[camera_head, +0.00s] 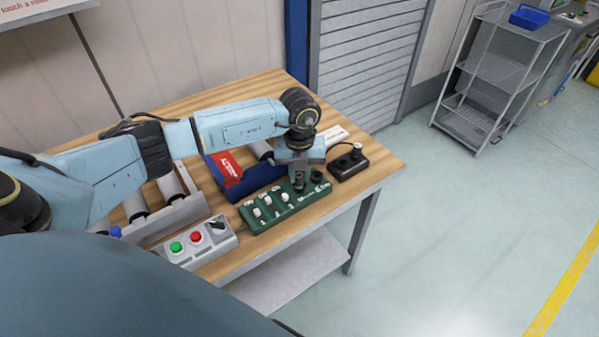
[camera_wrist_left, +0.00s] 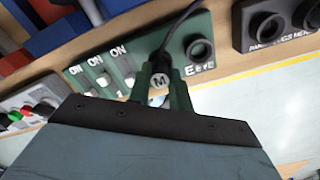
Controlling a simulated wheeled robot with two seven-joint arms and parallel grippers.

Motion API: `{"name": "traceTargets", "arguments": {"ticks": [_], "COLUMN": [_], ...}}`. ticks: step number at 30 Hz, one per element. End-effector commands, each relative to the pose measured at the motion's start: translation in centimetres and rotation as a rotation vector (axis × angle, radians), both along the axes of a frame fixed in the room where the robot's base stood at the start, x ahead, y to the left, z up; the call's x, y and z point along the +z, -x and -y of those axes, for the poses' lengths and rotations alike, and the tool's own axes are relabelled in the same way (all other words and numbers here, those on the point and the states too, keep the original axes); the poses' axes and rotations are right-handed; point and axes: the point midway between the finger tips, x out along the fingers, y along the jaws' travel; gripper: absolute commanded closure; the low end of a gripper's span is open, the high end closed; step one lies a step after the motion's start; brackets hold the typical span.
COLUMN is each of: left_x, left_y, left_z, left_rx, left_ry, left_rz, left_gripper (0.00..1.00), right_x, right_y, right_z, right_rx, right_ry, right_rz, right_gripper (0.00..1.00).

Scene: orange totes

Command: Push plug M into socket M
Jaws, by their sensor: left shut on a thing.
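Plug M (camera_wrist_left: 160,80), a dark plug marked with a white M and trailing a black cable, is between the fingers of my left gripper (camera_wrist_left: 162,90). In the head view my left gripper (camera_head: 298,178) points down over the right part of the green panel (camera_head: 272,222). The gripper is shut on the plug. The plug is at or just above the panel; I cannot tell how deep it sits. Socket M is hidden behind the plug and fingers. A black round socket (camera_wrist_left: 199,51) with a label starting with E is just right of the plug. My right gripper is not in view.
White toggle switches (camera_head: 266,205) marked ON are left of the plug. A black socket box (camera_head: 347,163) stands to the right. A button box (camera_head: 197,243) is at front left. A blue bin (camera_head: 240,179) with a red item is behind the panel.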

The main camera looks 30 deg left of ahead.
Motion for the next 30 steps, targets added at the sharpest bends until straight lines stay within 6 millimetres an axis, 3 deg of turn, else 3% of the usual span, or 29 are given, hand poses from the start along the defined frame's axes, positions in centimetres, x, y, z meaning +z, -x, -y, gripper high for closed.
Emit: {"name": "traceTargets", "arguments": {"ticks": [6, 7, 12, 23, 30], "left_x": [-0.3, -0.3, -0.3, 0.3, 4.7], "left_y": [0.0, 0.0, 0.0, -0.1, -0.1], "left_z": [0.0, 0.0, 0.0, 0.0, 0.0], "left_rx": [0.0, 0.0, 0.0, 0.0, -0.001], "left_ry": [0.0, 0.0, 0.0, 0.0, 0.0], "left_rz": [0.0, 0.0, 0.0, 0.002, 0.006], "left_gripper": [1.0, 0.76, 0.54, 0.54, 0.54], "right_x": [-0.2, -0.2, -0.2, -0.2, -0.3], "right_y": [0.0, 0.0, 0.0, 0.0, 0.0], "right_z": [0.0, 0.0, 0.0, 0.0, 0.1], "right_rx": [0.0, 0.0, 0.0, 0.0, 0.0], "right_ry": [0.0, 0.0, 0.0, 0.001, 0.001], "right_rz": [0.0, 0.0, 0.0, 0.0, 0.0], "right_gripper": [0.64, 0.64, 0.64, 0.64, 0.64]}}
